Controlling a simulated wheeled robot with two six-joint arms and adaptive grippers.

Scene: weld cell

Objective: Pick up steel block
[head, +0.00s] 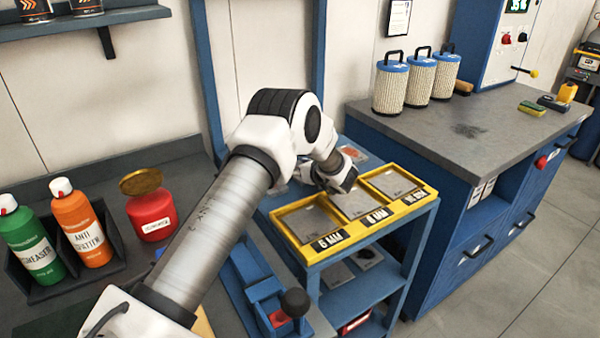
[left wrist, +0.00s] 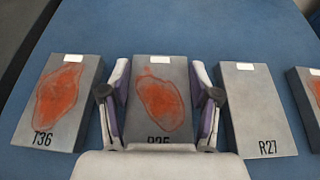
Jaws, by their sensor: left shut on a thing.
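In the left wrist view, a grey steel block (left wrist: 160,103) with an orange-red patch and a white tag lies between the fingers of my left gripper (left wrist: 160,85). The fingers are shut on its two sides. Its printed label is partly hidden by the gripper body. In the head view, my left gripper (head: 338,178) is at the back edge of the yellow tray, with its fingertips and the held block hard to make out. My right gripper is not in view.
Block T36 (left wrist: 60,103), with an orange-red patch, lies left of the held block; plain block R27 (left wrist: 259,110) lies right, near another cut-off block (left wrist: 308,92). A yellow three-compartment tray (head: 320,254) stands in front. A grey-topped bench (head: 470,125) with filters stands right.

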